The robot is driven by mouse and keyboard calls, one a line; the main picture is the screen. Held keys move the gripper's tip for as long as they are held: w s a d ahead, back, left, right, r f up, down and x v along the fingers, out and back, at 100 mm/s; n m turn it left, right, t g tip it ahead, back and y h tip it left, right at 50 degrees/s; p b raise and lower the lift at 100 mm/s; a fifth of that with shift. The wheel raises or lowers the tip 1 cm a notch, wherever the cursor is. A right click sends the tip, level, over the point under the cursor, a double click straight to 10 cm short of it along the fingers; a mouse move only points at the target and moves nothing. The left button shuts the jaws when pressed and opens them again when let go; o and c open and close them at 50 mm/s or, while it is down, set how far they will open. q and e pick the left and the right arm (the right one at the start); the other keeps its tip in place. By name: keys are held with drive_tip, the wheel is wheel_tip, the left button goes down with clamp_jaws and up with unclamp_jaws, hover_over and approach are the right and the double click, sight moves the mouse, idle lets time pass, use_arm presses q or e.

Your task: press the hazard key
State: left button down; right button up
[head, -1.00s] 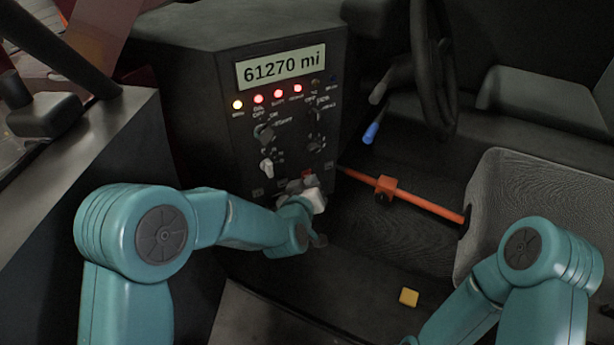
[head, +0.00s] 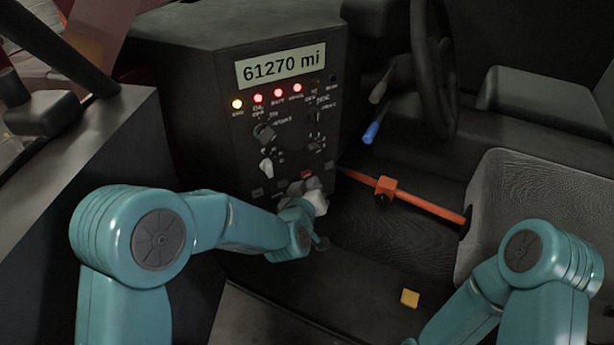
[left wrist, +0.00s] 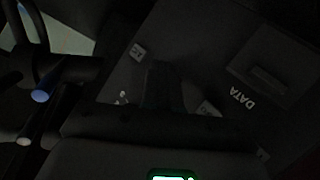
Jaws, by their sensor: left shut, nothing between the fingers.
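The dark console (head: 225,150) stands at the middle of the head view. A small red key (head: 307,174), apparently the hazard key, shows in its lower row, just above my left gripper (head: 302,188). The left gripper is shut and empty, close in front of the lower row; I cannot tell whether it touches any key. The left wrist view is very dark: the shut fingers (left wrist: 162,88) show as a dark block, with a pale-marked key (left wrist: 137,52) to their upper left and another (left wrist: 207,109) to their right. My right gripper is out of view.
Knobs (head: 265,132) and lit red and amber lamps sit above the keys, under the display (head: 281,66). An orange bar (head: 425,203), a steering wheel (head: 432,85) and a grey seat (head: 545,195) are to the right. A yellow cube (head: 410,298) lies on the floor.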

use_arm(q)
drive_tip(key=shift+s, duration=0.1)
drive_tip(key=s+d, duration=0.2)
drive_tip(key=s, duration=0.1)
drive_tip(key=s+d, duration=0.1)
drive_tip(key=s, duration=0.1)
drive_tip(key=shift+b, duration=0.35)
drive_tip(key=shift+d, duration=0.1)
